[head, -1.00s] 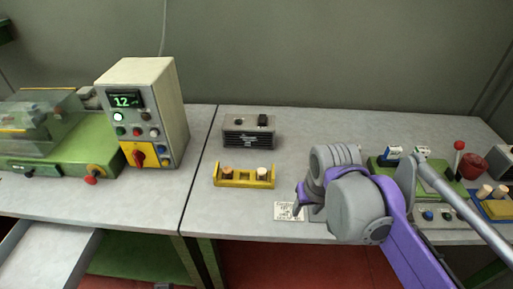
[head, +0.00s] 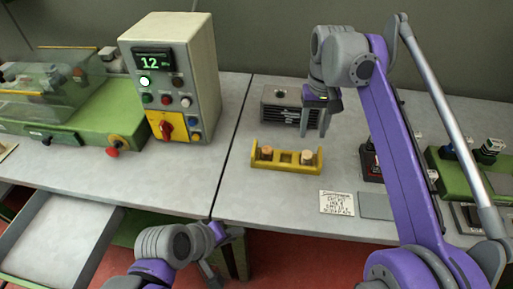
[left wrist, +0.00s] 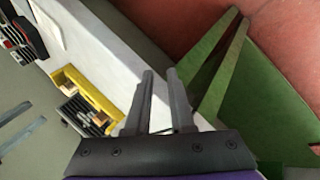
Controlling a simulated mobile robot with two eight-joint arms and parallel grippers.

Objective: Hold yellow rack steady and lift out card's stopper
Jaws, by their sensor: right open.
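The yellow rack (head: 286,168) stands on the grey bench, with a brown cork stopper (head: 266,153) at its left end and a paler tan stopper (head: 307,157) at its right end. The card (head: 337,203) with handwritten lines lies to the right in front of it; its writing is too small to read. My right gripper (head: 316,122) is open and empty, pointing down behind and right of the rack. My left gripper (head: 222,262) is low in front of the bench edge, apart from the rack. In the left wrist view its fingers (left wrist: 160,100) are parted and empty, with the rack (left wrist: 92,92) beyond.
A grey vented box (head: 283,97) stands behind the rack, partly behind my right gripper. A control box (head: 185,80) stands to the left. A grey plate (head: 375,206) lies right of the card. The bench around the rack is mostly clear.

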